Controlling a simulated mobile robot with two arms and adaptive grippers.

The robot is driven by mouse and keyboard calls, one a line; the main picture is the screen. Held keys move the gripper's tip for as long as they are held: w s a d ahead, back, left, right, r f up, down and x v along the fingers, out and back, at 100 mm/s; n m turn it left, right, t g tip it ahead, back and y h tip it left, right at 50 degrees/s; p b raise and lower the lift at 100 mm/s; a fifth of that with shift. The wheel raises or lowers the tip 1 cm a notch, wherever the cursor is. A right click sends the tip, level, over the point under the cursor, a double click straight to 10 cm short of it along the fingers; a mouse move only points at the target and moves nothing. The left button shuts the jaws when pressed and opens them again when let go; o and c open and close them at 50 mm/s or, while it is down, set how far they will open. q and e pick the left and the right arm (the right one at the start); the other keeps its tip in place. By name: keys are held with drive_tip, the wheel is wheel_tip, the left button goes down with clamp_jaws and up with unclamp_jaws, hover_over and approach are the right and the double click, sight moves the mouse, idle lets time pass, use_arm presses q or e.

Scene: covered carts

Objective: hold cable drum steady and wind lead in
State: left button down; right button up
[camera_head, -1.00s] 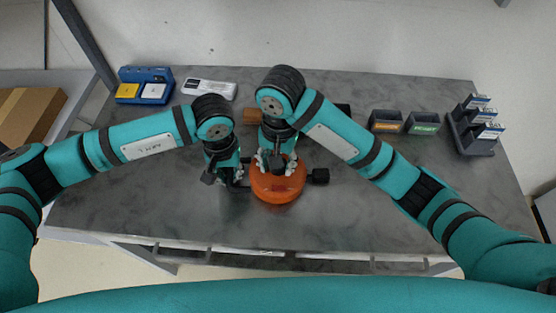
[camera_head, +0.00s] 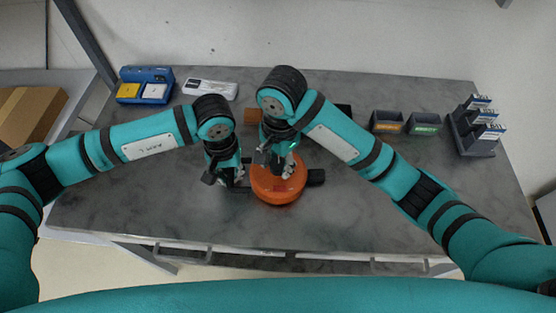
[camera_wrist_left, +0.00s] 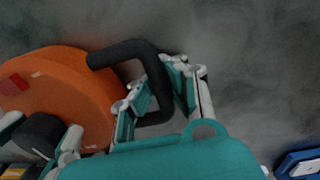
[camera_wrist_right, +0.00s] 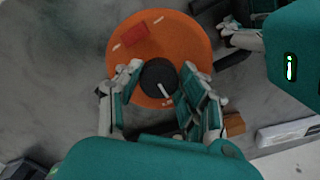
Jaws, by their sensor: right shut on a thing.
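The orange cable drum (camera_head: 277,190) lies flat on the grey table, a red mark on its top; it also shows in the left wrist view (camera_wrist_left: 60,85) and right wrist view (camera_wrist_right: 195,40). A black bent handle (camera_wrist_left: 125,50) joins its left side. My left gripper (camera_head: 230,180) has its fingers on both sides of this handle, seemingly closed on it. My right gripper (camera_head: 280,168) is over the drum, shut on the black knob (camera_wrist_right: 158,78) on its top. I see no loose lead.
A blue charger (camera_head: 145,84) and a white device (camera_head: 209,89) stand at the back left. A brown block (camera_head: 253,116) lies behind the drum. The table front is clear.

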sight(280, 163)
drive_tip(key=shift+w, duration=0.1)
drive_tip(key=o, duration=1.1)
drive_tip(key=shift+o, duration=0.2)
drive_tip(key=shift+r, duration=0.1)
wheel_tip(280, 163, up, 12)
drive_tip(key=shift+d, duration=0.15)
use_arm(q)
drive_tip(key=c, duration=1.4)
unclamp_jaws()
drive_tip(key=shift+o, duration=0.2)
